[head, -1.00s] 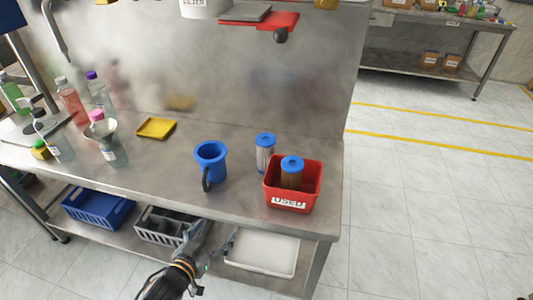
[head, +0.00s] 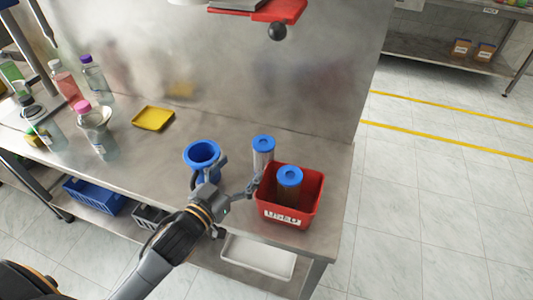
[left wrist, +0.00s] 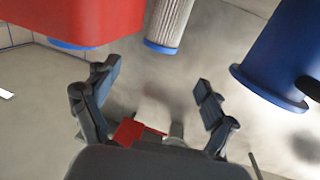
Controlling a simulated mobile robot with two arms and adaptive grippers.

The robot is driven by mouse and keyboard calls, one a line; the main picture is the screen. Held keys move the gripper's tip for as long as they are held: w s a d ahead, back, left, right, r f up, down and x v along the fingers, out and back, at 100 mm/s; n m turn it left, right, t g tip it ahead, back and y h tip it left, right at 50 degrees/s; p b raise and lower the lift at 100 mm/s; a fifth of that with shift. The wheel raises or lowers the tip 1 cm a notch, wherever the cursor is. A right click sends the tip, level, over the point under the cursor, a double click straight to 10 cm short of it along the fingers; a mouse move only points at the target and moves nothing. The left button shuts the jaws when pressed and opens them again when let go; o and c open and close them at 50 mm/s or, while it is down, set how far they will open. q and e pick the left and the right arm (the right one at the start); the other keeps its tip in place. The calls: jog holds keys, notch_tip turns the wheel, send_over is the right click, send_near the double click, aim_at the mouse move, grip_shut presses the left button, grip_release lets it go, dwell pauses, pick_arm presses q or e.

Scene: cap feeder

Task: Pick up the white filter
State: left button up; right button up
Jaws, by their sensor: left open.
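The white filter (head: 262,159), a pale pleated cylinder with a blue cap, stands upright on the steel bench, behind the left part of the red bin. It also shows in the left wrist view (left wrist: 168,22) at the top, beyond and between the finger lines. My left gripper (head: 240,172) is open and empty, in front of the filter, between the blue mug and the red bin. In the left wrist view its two fingers (left wrist: 157,80) are spread wide and touch nothing that I can see. My right gripper is out of view.
The red bin (head: 283,217) labelled USED holds a brown filter with a blue cap (head: 289,176), close on the right. The blue mug (head: 202,153) stands close on the left, partly hidden by my gripper. A yellow tray (head: 153,118) and several bottles are farther left.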

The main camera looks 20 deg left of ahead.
pick_arm(q)
send_near(269, 137)
jog(key=shift+p+x, duration=0.35)
jog(key=shift+x, duration=0.5)
jog(key=shift+w+f, duration=0.1)
jog(key=shift+w, duration=0.7)
jog(key=x, duration=0.1)
jog(key=p+x, duration=0.1)
jog(key=x, duration=0.1)
jog(key=shift+w+d+f, duration=0.1)
jog(key=shift+w+f, duration=0.1)
jog(key=shift+w, duration=0.1)
jog(key=shift+w+d+f, duration=0.1)
jog(key=shift+w+d, duration=0.05)
jog(key=shift+w, duration=0.3)
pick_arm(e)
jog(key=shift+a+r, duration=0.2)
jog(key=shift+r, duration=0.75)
pick_arm(q)
jog(key=shift+s, duration=0.1)
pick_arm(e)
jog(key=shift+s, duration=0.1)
pick_arm(q)
jog(key=c, duration=1.7)
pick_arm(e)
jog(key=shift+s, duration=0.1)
